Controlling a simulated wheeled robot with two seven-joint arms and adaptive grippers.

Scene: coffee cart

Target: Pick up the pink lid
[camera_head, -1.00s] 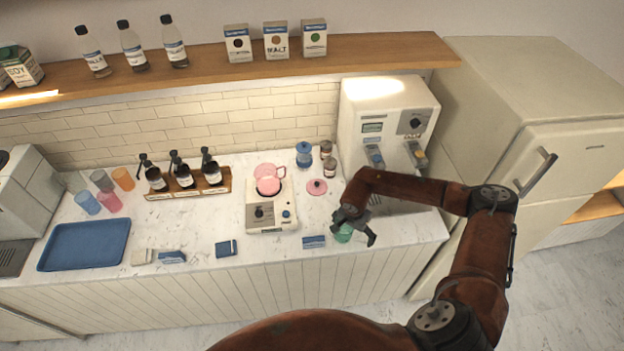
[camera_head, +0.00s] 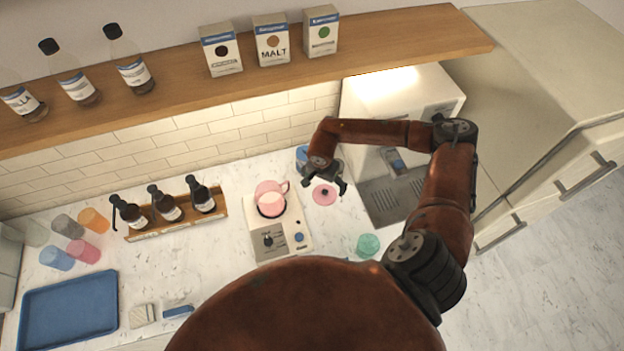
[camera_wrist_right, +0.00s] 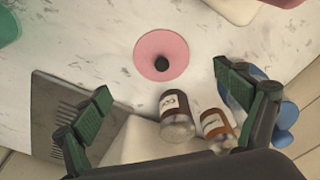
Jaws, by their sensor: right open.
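The pink lid (camera_head: 324,194), a flat disc with a dark knob, lies on the marble counter to the right of the pink pitcher. It also shows in the right wrist view (camera_wrist_right: 150,48), at upper middle, ahead of the fingers. My right gripper (camera_head: 325,186) is open and empty, above and beside the lid in the head view. Its two green-padded fingers (camera_wrist_right: 160,92) stand wide apart in the wrist view, and the lid is apart from them. My left gripper is not in view.
The pink pitcher (camera_head: 270,197) stands on a white appliance (camera_head: 272,240) left of the lid. Two brown jars (camera_wrist_right: 176,112) stand close by, with a blue item (camera_wrist_right: 284,122) beside them. A green cup (camera_head: 368,245) stands nearer the front. A drip tray (camera_head: 392,200) lies to the right.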

